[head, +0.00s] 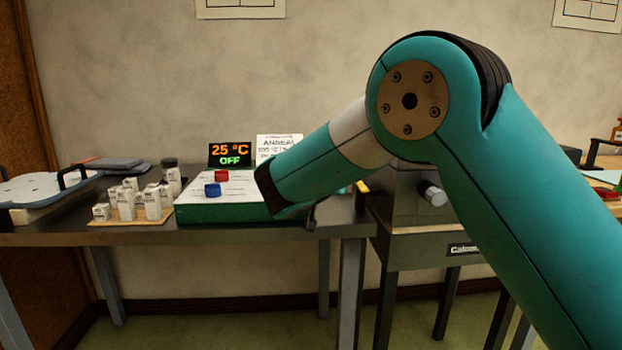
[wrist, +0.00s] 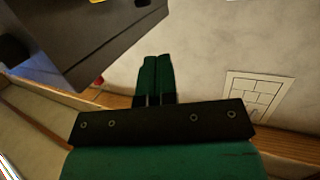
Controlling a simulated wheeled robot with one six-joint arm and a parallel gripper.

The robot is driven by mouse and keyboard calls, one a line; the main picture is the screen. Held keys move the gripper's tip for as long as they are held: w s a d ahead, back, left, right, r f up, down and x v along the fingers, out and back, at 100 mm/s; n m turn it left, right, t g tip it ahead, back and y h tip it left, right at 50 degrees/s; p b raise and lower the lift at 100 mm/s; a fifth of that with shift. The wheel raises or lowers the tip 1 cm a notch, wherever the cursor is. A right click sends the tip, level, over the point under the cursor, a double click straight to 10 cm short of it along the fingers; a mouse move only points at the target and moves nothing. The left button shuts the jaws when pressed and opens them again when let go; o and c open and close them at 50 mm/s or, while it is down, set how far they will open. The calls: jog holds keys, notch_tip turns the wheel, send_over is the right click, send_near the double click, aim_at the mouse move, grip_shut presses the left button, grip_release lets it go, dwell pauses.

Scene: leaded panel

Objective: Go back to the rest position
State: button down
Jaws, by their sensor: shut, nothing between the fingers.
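My gripper (wrist: 152,78) shows in the wrist view with its two green fingers side by side and touching, with nothing between them. The pale wall is behind the fingers. In the head view my teal arm rises from the lower right, bends at a joint near the top middle, and slopes down to the left over the bench. The gripper's fingers cannot be made out clearly there, as my forearm hides that area.
A dark bench (head: 60,236) carries a green, white-topped box (head: 220,213) with red and blue pieces, a display (head: 230,154) reading 25 °C OFF, small white cartons (head: 126,205) and a pale panel (head: 38,189). A grey metal unit (head: 403,200) stands behind my arm.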

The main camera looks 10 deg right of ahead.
jog(key=s+a+f+n+g+y, duration=0.2)
jog(key=s+n+g+y, duration=0.25)
jog(key=s, duration=0.95)
jog(key=s+a+f+n+g+y, duration=0.2)
jog(key=s+n+g+y, duration=0.25)
jog(key=s, duration=0.95)
jog(key=s+a+f+n+g+y, duration=0.25)
jog(key=s+n+g, duration=0.2)
jog(key=s, duration=0.85)
notch_tip(320, 180, up, 16)
jog(key=s+p, duration=0.1)
jog(key=p, duration=1.4)
jog(key=shift+r+y+p, duration=0.2)
jog(key=shift+y+p, duration=0.15)
jog(key=shift+y, duration=0.1)
jog(key=shift+s+a, duration=0.1)
